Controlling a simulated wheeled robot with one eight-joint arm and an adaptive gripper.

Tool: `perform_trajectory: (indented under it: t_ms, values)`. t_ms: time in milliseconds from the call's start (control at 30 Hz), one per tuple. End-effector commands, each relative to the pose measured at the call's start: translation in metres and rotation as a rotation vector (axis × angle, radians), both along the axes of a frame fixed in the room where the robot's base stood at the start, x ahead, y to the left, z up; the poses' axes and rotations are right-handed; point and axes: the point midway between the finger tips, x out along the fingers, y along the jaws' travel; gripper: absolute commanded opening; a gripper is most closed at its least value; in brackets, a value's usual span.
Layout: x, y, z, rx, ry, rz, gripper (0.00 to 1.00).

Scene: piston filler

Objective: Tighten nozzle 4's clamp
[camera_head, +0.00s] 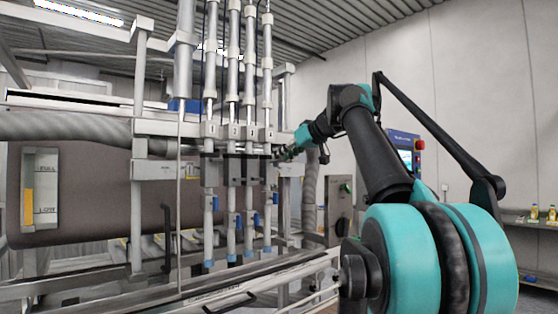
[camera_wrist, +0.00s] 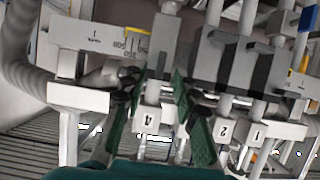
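Nozzle 4 (camera_head: 268,205) is the rightmost of the upright filler nozzles in the head view. Its number plate (camera_wrist: 148,117) shows between my fingers in the wrist view, where the machine appears upside down. Dark clamp parts (camera_wrist: 165,75) lie by my fingertips; which of them is nozzle 4's clamp handle, and how it is turned, I cannot tell. My gripper (camera_wrist: 158,82) has its two green fingers apart, one on each side of the nozzle 4 bracket. In the head view my gripper (camera_head: 286,153) is at the right end of the nozzle rail; contact is unclear.
Nozzle plates 2 (camera_wrist: 224,130) and 1 (camera_wrist: 257,133) stand close beside my right finger. A corrugated hose (camera_wrist: 17,45) curves at left in the wrist view. A control panel (camera_head: 405,150) stands behind my arm. A shelf with bottles (camera_head: 535,214) is far right.

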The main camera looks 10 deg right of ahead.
Motion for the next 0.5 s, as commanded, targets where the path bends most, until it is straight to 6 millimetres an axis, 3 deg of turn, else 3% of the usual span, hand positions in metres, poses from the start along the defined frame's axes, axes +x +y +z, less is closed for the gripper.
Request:
perform_trajectory:
  t_ms: [200, 500]
  values:
    - [0.02, 0.011, -0.009, 0.0, 0.0, 0.001, 0.29]
    - [0.024, 0.014, -0.011, 0.0, 0.0, 0.0, 0.29]
